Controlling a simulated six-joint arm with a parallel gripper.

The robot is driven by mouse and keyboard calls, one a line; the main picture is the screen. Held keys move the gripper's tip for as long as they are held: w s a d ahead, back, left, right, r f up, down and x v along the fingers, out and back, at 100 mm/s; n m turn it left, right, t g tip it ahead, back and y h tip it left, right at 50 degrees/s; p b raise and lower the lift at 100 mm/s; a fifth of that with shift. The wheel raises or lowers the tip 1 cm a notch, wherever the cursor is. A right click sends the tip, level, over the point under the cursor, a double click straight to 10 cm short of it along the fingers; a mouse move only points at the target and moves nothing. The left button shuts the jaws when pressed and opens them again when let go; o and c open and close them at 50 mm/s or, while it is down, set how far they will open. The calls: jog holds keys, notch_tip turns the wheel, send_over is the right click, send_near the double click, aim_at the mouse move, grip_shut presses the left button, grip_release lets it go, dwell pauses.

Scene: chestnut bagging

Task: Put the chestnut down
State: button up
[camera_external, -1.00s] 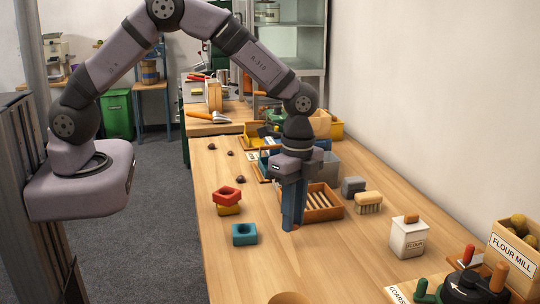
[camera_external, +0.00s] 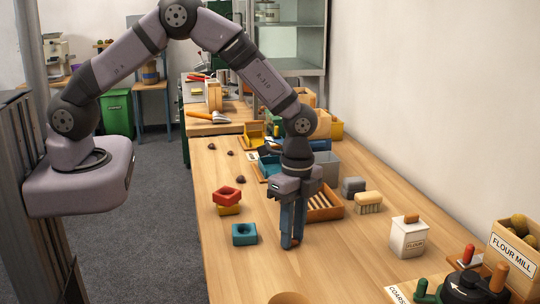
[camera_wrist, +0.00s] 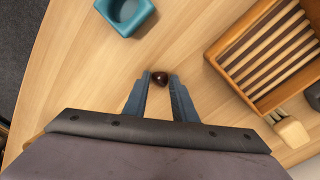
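My gripper (camera_external: 291,241) points straight down over the bare wooden table, right of the teal holed block (camera_external: 244,234). In the wrist view a dark brown, glossy chestnut (camera_wrist: 159,78) sits between the two blue fingertips (camera_wrist: 160,77), with no clear gap on either side. The gripper looks shut on it. In the outside view the fingertips are low, close to the tabletop; whether the chestnut touches the wood cannot be told.
A slatted wooden tray (camera_external: 325,213) stands just behind and right of my gripper, with a brush (camera_external: 368,203) beyond. A red holed block (camera_external: 227,196) rests on a yellow one (camera_external: 228,210) at left. Loose chestnuts (camera_external: 240,180) lie farther back. Table (camera_external: 330,260) in front is clear.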

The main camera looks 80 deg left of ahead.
jog(key=shift+o, duration=0.9)
jog(key=shift+r, duration=0.2)
notch_tip(320, 180, up, 12)
jog(key=b, duration=0.4)
jog(key=s+a+f+n, duration=0.2)
jog(key=s+a+n, duration=0.2)
jog(key=s, duration=0.7)
jog(key=s+a+f+n, duration=0.2)
jog(key=s+a+n, duration=0.3)
jog(key=s, duration=0.6)
jog(key=shift+a+n+t, duration=0.25)
jog(key=shift+n+t, duration=0.05)
jog(key=shift+n, duration=0.8)
